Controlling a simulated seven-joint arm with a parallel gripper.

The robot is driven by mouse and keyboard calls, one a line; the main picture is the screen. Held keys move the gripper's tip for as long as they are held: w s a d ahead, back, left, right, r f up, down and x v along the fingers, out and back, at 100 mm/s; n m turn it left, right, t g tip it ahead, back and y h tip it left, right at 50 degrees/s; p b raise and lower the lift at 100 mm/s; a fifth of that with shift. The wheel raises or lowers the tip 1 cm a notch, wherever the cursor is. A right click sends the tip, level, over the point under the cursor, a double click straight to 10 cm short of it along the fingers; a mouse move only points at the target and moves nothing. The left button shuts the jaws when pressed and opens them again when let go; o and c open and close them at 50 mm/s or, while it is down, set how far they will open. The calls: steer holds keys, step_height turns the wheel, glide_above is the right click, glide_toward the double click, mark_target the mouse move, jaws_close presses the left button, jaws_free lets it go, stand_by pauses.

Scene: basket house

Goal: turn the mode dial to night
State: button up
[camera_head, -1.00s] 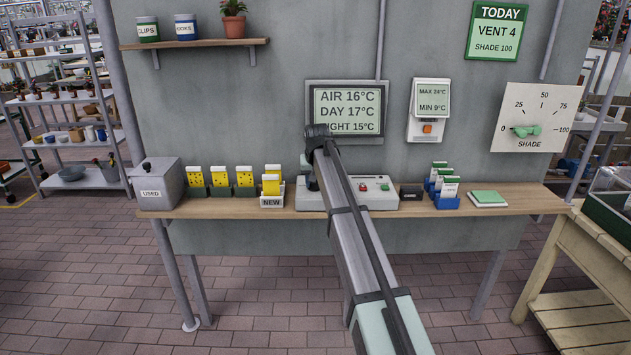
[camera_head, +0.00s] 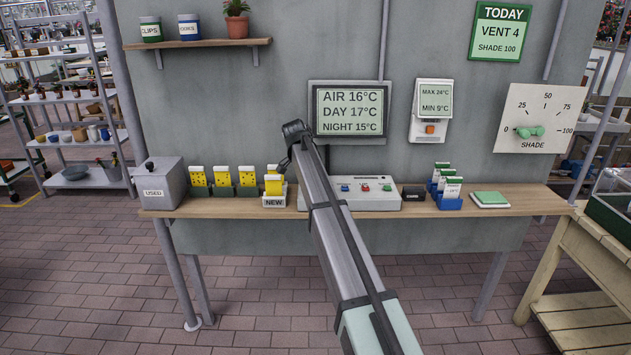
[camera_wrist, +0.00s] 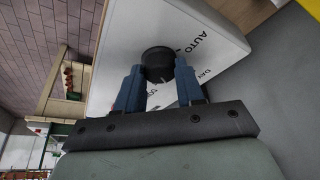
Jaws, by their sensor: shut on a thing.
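The mode dial (camera_wrist: 158,60) is a round black knob on a white panel (camera_wrist: 205,30) in the wrist view. AUTO and DAY are printed to its right. Other lettering below it is partly covered and cannot be read. My gripper (camera_wrist: 159,72) has its two blue fingers shut on the dial, one on each side. In the head view the white control box (camera_head: 378,204) sits on the shelf, with my arm across its left part. The dial and fingertips are hidden there. The dial's setting cannot be told.
Yellow card packs (camera_head: 222,176) and the NEW holder (camera_head: 274,201) stand just left of the box. A grey USED bin (camera_head: 158,185) is farther left. A small black block (camera_head: 414,193) and a blue card holder (camera_head: 449,203) stand to the right. A display (camera_head: 348,111) hangs above.

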steer(key=m+g, duration=0.1)
steer(key=m, duration=0.3)
steer(key=shift+w+a+m+g+h, duration=0.1)
steer(key=shift+w+m+g+h, duration=0.1)
steer(key=shift+m+g+h, duration=0.15)
steer(key=shift+m, duration=0.25)
steer(key=o, duration=1)
steer(key=shift+o, duration=0.2)
steer(key=shift+r, duration=0.1)
steer(key=v, duration=1.3)
steer(key=shift+a+r, duration=0.15)
steer(key=shift+r, duration=0.15)
